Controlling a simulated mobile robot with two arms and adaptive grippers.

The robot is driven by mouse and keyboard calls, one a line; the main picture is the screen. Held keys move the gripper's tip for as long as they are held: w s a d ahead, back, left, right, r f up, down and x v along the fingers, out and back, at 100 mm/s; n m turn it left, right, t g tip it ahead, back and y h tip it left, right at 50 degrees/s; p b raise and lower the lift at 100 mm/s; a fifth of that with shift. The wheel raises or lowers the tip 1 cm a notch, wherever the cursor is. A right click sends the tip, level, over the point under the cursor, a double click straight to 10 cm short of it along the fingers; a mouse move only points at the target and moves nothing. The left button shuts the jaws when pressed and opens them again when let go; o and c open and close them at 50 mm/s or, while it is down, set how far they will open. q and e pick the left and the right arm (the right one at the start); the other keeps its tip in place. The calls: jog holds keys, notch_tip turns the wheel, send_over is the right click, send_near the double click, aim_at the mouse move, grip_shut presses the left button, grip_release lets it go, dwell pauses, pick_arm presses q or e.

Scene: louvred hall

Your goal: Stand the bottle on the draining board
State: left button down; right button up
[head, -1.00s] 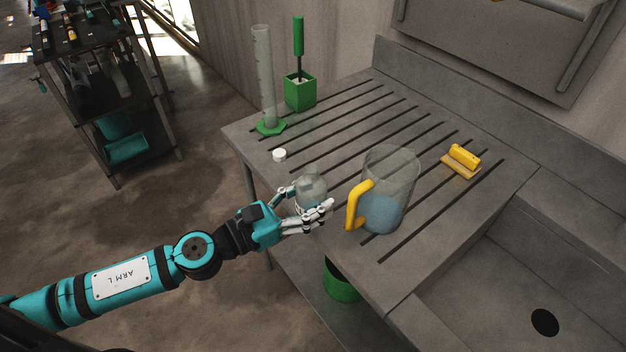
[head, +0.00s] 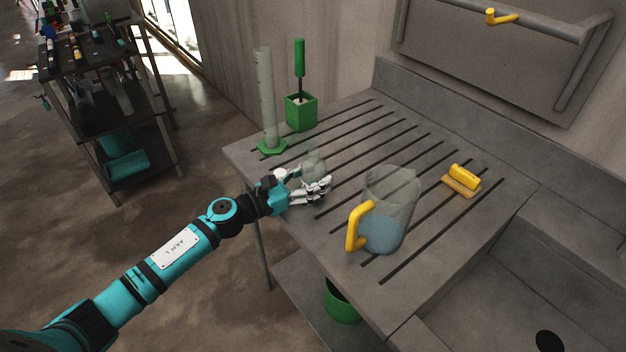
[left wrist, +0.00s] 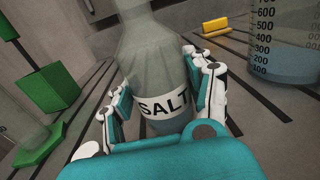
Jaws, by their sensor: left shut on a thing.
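The bottle (head: 313,164) is clear, with a rounded shoulder and a narrow neck. In the left wrist view the bottle (left wrist: 155,60) shows a white label reading "SALT" and stands about upright. My left gripper (head: 318,188) is shut on it, with fingers on both sides in the left wrist view (left wrist: 165,95). The bottle is over the near left part of the slotted draining board (head: 345,130). Its base is hidden by the fingers, so I cannot tell whether it touches the board. My right gripper is not in view.
A clear jug (head: 388,215) with a yellow handle and bluish liquid stands right of the bottle. The sink (head: 500,290) is at lower right.

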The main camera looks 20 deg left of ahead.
pick_arm(q)
jog(key=shift+f, duration=0.3)
jog(key=shift+f, duration=0.2)
jog(key=shift+c, duration=2.4)
grip_release()
